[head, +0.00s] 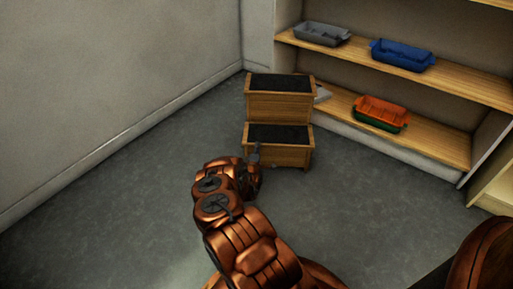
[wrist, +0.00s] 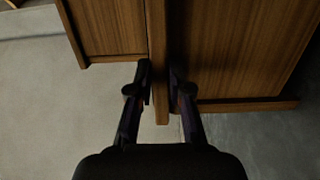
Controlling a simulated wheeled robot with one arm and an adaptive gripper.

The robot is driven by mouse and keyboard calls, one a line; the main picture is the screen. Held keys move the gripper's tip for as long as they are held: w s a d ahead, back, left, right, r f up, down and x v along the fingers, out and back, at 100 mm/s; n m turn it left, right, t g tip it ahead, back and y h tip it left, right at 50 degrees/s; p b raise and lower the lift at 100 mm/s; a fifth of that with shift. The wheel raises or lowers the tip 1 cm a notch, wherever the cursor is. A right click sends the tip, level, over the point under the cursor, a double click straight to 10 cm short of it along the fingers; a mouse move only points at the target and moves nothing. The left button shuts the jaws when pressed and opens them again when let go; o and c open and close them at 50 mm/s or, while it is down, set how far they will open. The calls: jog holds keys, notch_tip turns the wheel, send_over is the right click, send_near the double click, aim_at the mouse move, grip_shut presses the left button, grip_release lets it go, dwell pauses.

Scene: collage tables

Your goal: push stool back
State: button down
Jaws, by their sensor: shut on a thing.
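The stool (head: 278,134) is a two-step wooden step stool with black treads. It stands upright on the floor near the wall corner, in front of the shelving, in the head view. My gripper (head: 255,155) is at the front of its lower step. In the wrist view my gripper (wrist: 161,88) has one finger on each side of a thin vertical wooden edge of the stool (wrist: 157,40) and is shut on it. Wooden panels of the stool fill the upper part of that view. The fingertips are small and dark in the head view.
Wooden shelves (head: 450,80) stand behind and to the right. They hold a grey tray (head: 320,33), a blue tray (head: 402,54) and an orange tray (head: 380,108) over a green one. A bare wall (head: 110,80) is on the left. The grey floor (head: 110,215) around is clear.

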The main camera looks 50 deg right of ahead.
jog(key=shift+s+d, duration=0.3)
jog(key=shift+s, duration=0.25)
jog(key=c, duration=1.3)
grip_release()
jog(key=o, duration=0.3)
jog(key=shift+w+a, duration=0.15)
jog(key=shift+w, duration=0.05)
jog(key=shift+a, duration=0.1)
jog(key=v, duration=1.1)
jog(key=shift+s+a, duration=0.15)
jog(key=shift+a, duration=0.25)
